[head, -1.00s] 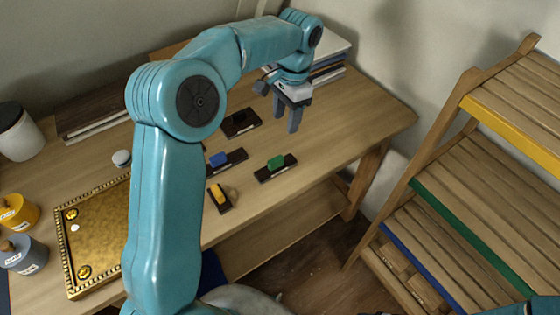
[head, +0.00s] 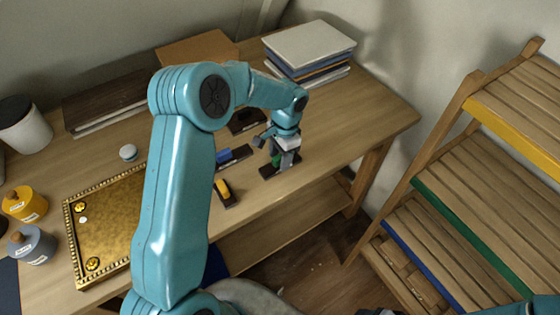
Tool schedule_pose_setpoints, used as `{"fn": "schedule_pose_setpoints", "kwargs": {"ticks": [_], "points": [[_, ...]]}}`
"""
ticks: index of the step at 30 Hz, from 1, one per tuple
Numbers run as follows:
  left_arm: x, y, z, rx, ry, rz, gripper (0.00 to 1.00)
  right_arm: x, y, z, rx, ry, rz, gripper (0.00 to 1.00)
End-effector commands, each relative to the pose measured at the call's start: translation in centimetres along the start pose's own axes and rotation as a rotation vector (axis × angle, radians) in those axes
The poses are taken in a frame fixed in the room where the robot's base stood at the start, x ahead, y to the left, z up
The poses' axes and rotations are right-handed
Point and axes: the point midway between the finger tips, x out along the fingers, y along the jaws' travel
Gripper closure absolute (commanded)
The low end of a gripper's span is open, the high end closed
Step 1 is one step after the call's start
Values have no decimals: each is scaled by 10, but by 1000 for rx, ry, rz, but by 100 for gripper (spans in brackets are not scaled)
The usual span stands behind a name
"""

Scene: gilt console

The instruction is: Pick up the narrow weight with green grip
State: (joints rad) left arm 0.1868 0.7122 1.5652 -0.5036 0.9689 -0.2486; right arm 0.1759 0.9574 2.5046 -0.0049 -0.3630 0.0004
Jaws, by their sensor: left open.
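The narrow weight with green grip (head: 267,172) is a dark, slim bar lying near the table's right front edge. Its green grip (head: 276,162) is partly covered by my gripper. My left gripper (head: 285,162) is open and points down at this weight, with its fingers low at the grip. I cannot tell whether the fingers touch it. My right gripper is not in view.
A blue-gripped weight (head: 224,156) and a yellow-gripped weight (head: 223,188) lie just left. A dark weight (head: 247,121) lies behind. Stacked books (head: 310,47) stand at the back. A gilt tray (head: 70,232) is at left. The table's right end is clear.

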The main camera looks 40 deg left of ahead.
Motion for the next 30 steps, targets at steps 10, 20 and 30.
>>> {"fn": "schedule_pose_setpoints", "kwargs": {"ticks": [10, 20, 30], "points": [[2, 0, 0, 0, 0, 0, 85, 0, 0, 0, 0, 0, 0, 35], [2, 0, 0, 0, 0, 0, 100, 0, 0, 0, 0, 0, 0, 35], [-31, 0, 3, -2, 6, -3, 100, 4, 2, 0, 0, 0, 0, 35]]}}
